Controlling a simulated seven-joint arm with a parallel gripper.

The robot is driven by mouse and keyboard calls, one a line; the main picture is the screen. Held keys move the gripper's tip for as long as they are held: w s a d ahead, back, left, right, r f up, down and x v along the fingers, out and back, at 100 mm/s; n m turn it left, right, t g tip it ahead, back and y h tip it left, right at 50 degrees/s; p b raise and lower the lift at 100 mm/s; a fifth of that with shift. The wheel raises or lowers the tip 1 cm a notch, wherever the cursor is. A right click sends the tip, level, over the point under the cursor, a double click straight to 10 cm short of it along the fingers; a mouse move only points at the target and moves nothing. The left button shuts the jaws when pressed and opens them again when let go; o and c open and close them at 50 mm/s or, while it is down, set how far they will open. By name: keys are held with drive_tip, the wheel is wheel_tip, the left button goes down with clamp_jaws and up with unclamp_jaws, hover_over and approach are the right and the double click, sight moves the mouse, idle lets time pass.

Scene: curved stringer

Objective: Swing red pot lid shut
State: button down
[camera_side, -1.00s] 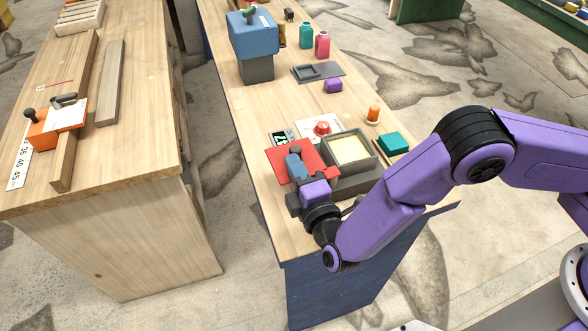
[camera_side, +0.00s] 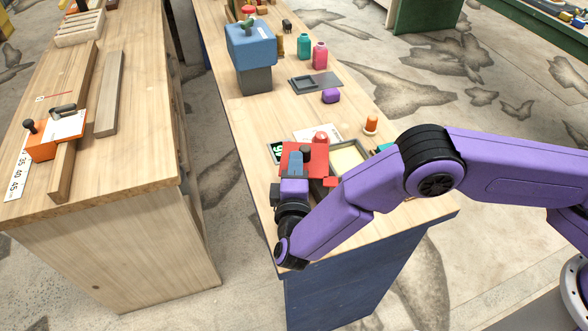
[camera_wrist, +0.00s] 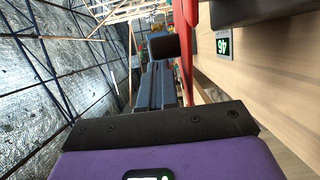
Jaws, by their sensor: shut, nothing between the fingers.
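The red lid (camera_side: 319,158) is raised and tilted on the left side of the dark grey square pot (camera_side: 362,148). The pot's cream inside (camera_side: 346,157) shows, so the opening is not covered. My gripper (camera_side: 304,154) is shut and empty, at the lid's left side and seemingly against it; exact contact is unclear. In the wrist view the closed dark fingertips (camera_wrist: 165,46) are close to the red lid's edge (camera_wrist: 187,45). My arm hides the pot's front and right parts.
A green-lit display (camera_side: 277,151) lies left of the lid, and it shows in the wrist view (camera_wrist: 223,47). A red knob (camera_side: 320,137) and an orange knob (camera_side: 371,124) stand behind. Bare tabletop (camera_side: 265,115) is at the left.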

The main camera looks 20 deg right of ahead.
sight(327, 154)
drive_tip(key=shift+w+d, duration=0.7)
drive_tip(key=shift+w, duration=0.05)
drive_tip(key=shift+w+d+m+g+h, duration=0.15)
drive_tip(key=shift+d+m+g+h, duration=0.1)
drive_tip(key=shift+m+h, duration=0.25)
drive_tip(key=shift+w+d+m+g+h, duration=0.2)
drive_tip(key=shift+m+g+h, duration=0.1)
drive_tip(key=shift+h, duration=0.4)
drive_tip(key=shift+w+d, duration=0.25)
drive_tip(key=shift+d, duration=0.5)
drive_tip(key=shift+w+d, duration=0.2)
drive_tip(key=shift+d, duration=0.55)
drive_tip(key=shift+d+m+g+h, duration=0.55)
drive_tip(key=shift+m+h, duration=0.15)
drive_tip(key=shift+h, duration=0.2)
drive_tip(key=shift+d, duration=0.7)
drive_tip(key=shift+s+d+m+g+h, duration=0.1)
drive_tip(key=shift+d+m+g+h, duration=0.25)
drive_tip(key=shift+m+g+h, duration=0.4)
drive_tip(key=shift+d+h, duration=0.1)
drive_tip(key=shift+h, duration=0.25)
